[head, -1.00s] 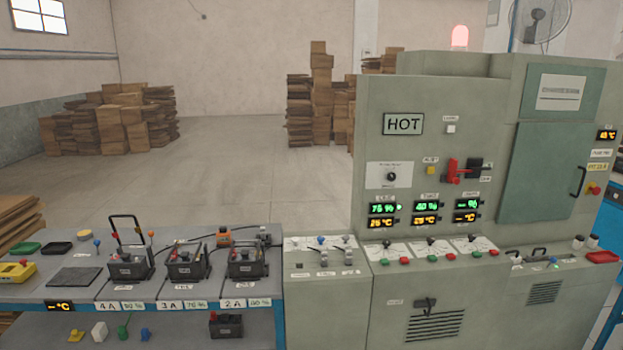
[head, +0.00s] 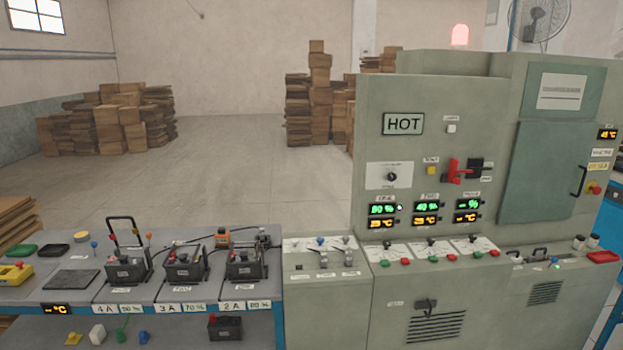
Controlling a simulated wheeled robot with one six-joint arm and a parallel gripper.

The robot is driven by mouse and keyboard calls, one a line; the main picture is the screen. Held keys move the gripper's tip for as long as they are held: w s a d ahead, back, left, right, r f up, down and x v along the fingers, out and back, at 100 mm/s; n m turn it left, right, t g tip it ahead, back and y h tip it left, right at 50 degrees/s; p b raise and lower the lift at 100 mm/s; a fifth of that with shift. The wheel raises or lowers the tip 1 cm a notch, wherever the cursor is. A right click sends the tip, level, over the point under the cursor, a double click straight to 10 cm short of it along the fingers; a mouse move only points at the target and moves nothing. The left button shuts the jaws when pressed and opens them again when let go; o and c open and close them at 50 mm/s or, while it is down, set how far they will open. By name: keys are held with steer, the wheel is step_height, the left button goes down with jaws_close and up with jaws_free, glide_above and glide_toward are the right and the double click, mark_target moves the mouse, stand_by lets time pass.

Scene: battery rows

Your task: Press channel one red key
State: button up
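Channel one's displays (head: 383,210) are at the left of the panel, under a label that seems to read ONE. The upper one shows green digits, about 80 %, and the lower one shows orange digits. On the ledge below sit a green key (head: 384,263) and, to its right, a small red key (head: 405,261), channel one's red key. The red key looks uncovered, and nothing touches it. My gripper is not in view.
More green and red keys sit to the right under channel two (head: 452,255) and channel three (head: 494,252). Batteries (head: 185,267) stand on the bench at left. The floor behind is clear up to stacked boxes.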

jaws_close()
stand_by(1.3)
